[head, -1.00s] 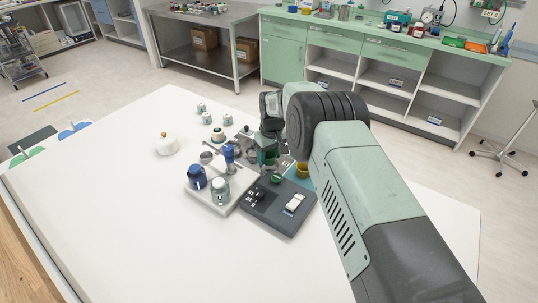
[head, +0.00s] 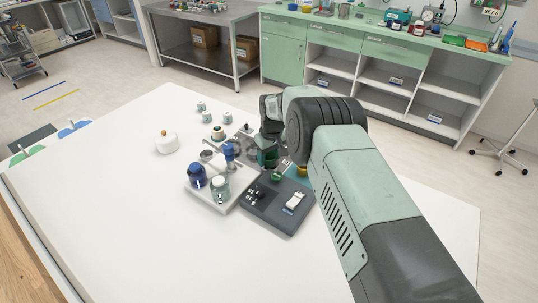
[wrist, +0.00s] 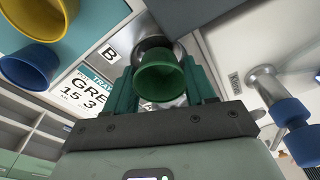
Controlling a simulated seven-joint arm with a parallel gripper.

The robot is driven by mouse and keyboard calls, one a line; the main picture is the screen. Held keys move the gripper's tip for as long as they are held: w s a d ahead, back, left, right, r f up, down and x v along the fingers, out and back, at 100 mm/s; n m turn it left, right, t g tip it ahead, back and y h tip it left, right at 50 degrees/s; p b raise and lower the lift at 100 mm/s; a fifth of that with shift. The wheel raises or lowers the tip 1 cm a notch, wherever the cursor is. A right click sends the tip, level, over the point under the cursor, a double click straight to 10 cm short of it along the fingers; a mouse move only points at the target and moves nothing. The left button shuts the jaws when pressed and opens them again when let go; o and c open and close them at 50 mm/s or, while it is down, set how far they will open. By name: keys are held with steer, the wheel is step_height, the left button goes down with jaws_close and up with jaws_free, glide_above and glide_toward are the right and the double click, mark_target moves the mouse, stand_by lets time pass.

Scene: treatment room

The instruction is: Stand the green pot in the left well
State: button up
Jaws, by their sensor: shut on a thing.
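My gripper (wrist: 165,90) is shut on the small green pot (wrist: 160,78), which sits between its green fingers in the wrist view. My arm hides much of this area in the head view.
A blue-topped metal piece (wrist: 290,115) is close on the wrist view's right. The table's left side is mostly clear.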

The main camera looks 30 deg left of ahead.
mark_target(271, 165)
steer(key=shift+r, duration=0.1)
stand_by(0.3)
steer(key=shift+r, duration=0.6)
stand_by(0.6)
steer(key=o, duration=0.8)
step_height(271, 165, up, 11)
steer(key=d, duration=0.1)
steer(key=shift+s, duration=0.3)
steer(key=shift+d, duration=0.15)
stand_by(0.6)
